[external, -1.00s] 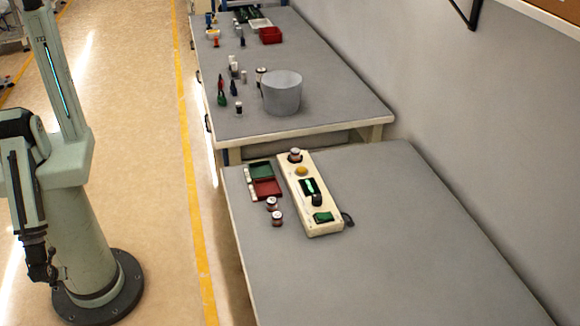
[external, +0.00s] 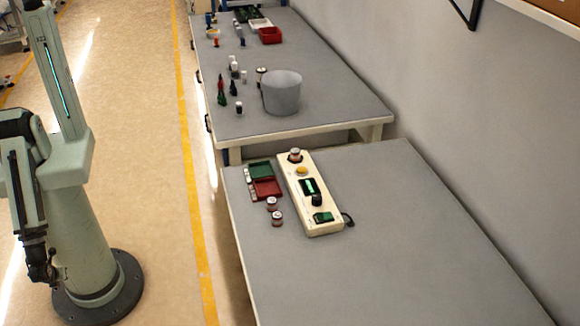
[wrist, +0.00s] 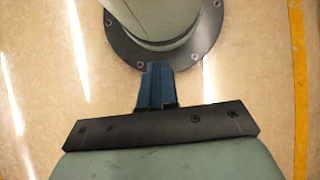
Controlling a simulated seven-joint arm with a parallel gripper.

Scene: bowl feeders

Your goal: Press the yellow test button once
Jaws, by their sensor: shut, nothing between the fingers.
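The yellow test button (external: 302,171) is a small round cap near the far end of a cream control box (external: 325,222) on the near table. The box also carries a knob at its far end, a small green display, a black knob and a green rocker at its near end. My gripper (external: 46,279) hangs low beside my base at the left, far from the box. In the wrist view my gripper (wrist: 157,68) shows as blue fingers shut together with nothing between them, pointing at my base and the floor.
Beside the box lie a green and red tray (external: 266,187) and two small jars (external: 274,211). The near table (external: 400,260) is otherwise mostly clear. The far bench holds a grey bucket (external: 282,95), a red bin (external: 270,35) and several small items. A wall stands at the right.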

